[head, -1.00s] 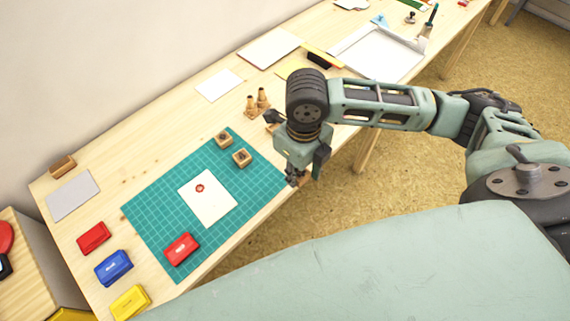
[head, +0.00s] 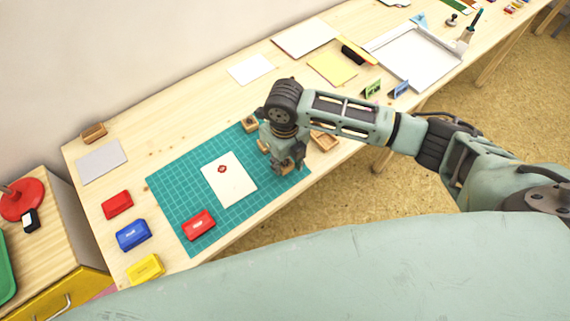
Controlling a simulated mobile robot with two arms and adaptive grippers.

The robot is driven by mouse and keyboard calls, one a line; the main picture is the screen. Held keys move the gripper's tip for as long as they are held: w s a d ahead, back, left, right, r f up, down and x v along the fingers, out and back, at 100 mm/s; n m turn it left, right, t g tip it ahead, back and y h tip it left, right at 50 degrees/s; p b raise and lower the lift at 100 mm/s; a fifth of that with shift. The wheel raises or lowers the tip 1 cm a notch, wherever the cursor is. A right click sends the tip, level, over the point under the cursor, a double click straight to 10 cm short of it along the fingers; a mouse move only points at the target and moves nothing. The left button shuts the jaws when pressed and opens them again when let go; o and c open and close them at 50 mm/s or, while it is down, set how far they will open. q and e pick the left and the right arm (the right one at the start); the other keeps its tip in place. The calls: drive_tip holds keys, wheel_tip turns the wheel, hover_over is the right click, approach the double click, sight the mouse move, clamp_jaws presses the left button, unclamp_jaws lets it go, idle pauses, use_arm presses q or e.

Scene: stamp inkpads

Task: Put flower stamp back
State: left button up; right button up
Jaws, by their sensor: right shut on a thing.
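My right gripper (head: 287,168) points down over the right end of the green cutting mat (head: 185,185). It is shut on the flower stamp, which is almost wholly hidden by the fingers. A wooden block (head: 250,124) sits at the mat's back edge. A second wooden block (head: 262,146) is partly hidden just left of the gripper. A shallow wooden tray (head: 324,141) stands right of the gripper, partly behind the arm. A white card (head: 236,187) with a small red print lies on the mat, left of the gripper. My left gripper is not in view.
A red inkpad (head: 199,225) lies on the mat's front part. Red (head: 117,205), blue (head: 133,235) and yellow (head: 146,268) inkpads line the table's left end. A grey sheet (head: 102,161) and small wooden box (head: 94,133) lie behind them.

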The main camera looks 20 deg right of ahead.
sight(285, 163)
drive_tip(key=shift+f, duration=1.35)
drive_tip(key=shift+f, duration=0.2)
drive_tip(key=o, duration=1)
drive_tip(key=shift+c, duration=0.2)
drive_tip(key=shift+r, duration=0.1)
wheel_tip(285, 163, up, 12)
drive_tip(key=shift+r+b, duration=0.15)
drive_tip(key=shift+b, duration=0.15)
